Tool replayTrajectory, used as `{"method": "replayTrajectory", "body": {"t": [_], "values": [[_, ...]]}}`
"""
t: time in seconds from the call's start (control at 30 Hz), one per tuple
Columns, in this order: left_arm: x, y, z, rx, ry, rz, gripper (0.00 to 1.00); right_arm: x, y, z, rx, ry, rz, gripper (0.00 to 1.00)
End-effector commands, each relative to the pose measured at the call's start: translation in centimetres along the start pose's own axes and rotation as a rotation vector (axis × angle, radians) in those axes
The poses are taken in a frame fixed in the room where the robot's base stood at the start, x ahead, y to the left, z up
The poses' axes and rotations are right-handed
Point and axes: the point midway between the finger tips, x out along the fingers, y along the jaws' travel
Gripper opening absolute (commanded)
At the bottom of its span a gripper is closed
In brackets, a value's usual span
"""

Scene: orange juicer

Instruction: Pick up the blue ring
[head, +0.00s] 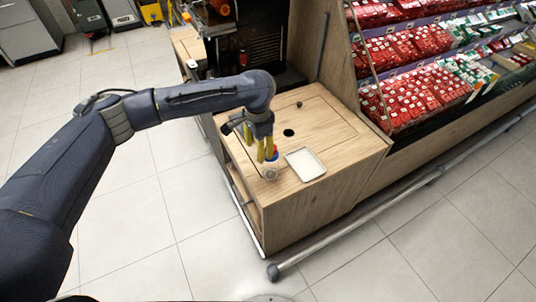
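My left gripper (265,156) comes in from the left and points down over the wooden counter top, with yellow fingers. A small blue piece (275,155), likely part of the blue ring, shows right beside the fingertips, with a bit of red above it. The fingers partly cover it, and its ring shape cannot be made out. A small clear or greyish round item (270,174) is just below the fingertips, near the counter's front left edge. Whether the fingers touch or grip anything is too small to tell. My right gripper is not in view.
A shallow white tray (289,157) lies right of the gripper on the wooden counter (340,150). A dark round hole (289,132) is behind it. A black machine (262,45) stands at the back. Shelves of red packages (415,95) are at the right.

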Motion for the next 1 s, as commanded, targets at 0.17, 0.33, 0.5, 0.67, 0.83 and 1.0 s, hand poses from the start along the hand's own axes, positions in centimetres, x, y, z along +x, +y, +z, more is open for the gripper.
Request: {"method": "replayTrajectory", "body": {"t": [0.17,0.33,0.5,0.67,0.83,1.0], "values": [[1.0,0.0,0.1,0.000,0.000,0.001,0.49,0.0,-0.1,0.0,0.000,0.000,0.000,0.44],[2.9,-0.1,0.2,-0.001,-0.001,0.002,0.49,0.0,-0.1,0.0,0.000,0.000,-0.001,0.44],[4.6,-0.2,0.2,0.000,0.000,0.001,0.49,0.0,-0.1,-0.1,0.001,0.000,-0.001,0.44],[5.2,-0.2,0.2,-0.001,0.000,-0.001,0.49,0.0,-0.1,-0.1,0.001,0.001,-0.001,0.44],[5.2,-0.2,0.2,0.000,0.000,-0.001,0.49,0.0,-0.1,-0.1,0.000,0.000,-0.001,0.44],[5.2,-0.2,0.2,0.000,0.000,-0.001,0.40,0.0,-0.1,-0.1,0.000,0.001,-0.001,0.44]]}}
